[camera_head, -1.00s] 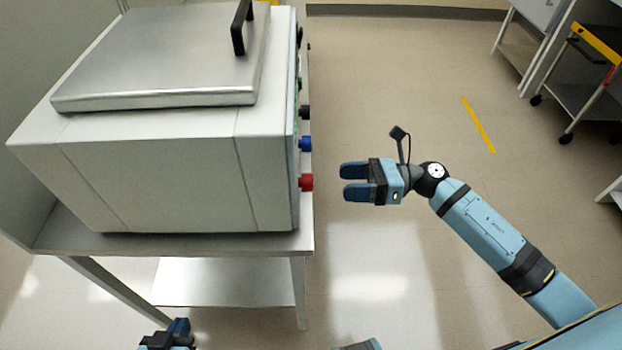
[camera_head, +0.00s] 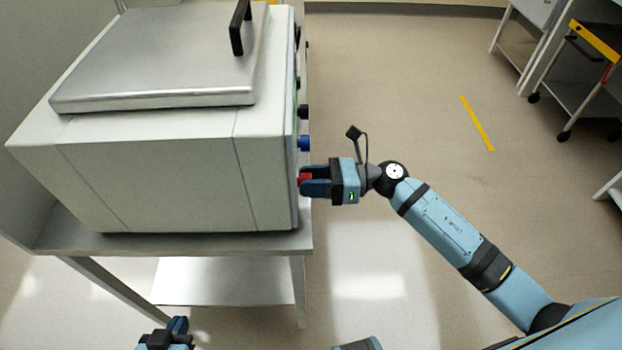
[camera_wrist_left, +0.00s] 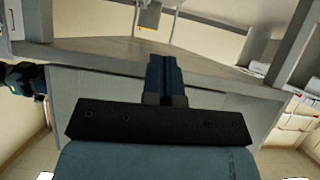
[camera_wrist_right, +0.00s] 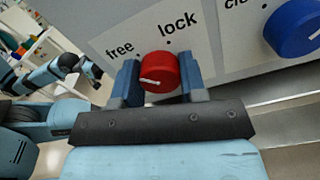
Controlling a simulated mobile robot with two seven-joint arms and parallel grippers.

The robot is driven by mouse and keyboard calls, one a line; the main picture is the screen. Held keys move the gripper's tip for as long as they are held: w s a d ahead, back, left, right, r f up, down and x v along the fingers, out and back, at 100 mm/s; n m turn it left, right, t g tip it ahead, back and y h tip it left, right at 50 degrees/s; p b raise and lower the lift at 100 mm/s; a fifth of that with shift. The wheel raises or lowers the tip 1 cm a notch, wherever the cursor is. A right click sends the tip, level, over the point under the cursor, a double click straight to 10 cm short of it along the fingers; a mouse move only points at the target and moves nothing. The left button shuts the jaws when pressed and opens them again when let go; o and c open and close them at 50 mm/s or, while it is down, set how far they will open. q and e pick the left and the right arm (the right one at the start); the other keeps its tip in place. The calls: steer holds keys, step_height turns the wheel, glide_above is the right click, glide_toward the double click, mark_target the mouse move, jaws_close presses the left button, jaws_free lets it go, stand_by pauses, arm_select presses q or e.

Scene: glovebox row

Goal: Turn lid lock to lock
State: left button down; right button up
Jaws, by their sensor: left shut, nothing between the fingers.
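The red lid-lock knob (camera_wrist_right: 159,72) sits on the light panel between the printed words "free" at upper left and "lock" at upper right. Its white pointer line lies towards the left, on the "free" side. In the head view the red knob (camera_head: 304,179) is on the right side of the glovebox (camera_head: 180,180), partly hidden by my right gripper. My right gripper (camera_head: 316,180) has one finger on each side of the knob, closed up against it. My left gripper (camera_wrist_left: 163,75) is shut and empty, low at the bottom edge of the head view (camera_head: 178,326).
A blue knob (camera_wrist_right: 292,28) is beside the red one, further along the panel. The box has a metal lid (camera_head: 160,60) with a black handle (camera_head: 238,28) and stands on a metal table (camera_head: 200,243). Open floor lies to the right; a cart (camera_head: 590,100) stands at far right.

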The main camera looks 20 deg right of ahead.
steer(key=shift+c, duration=0.8)
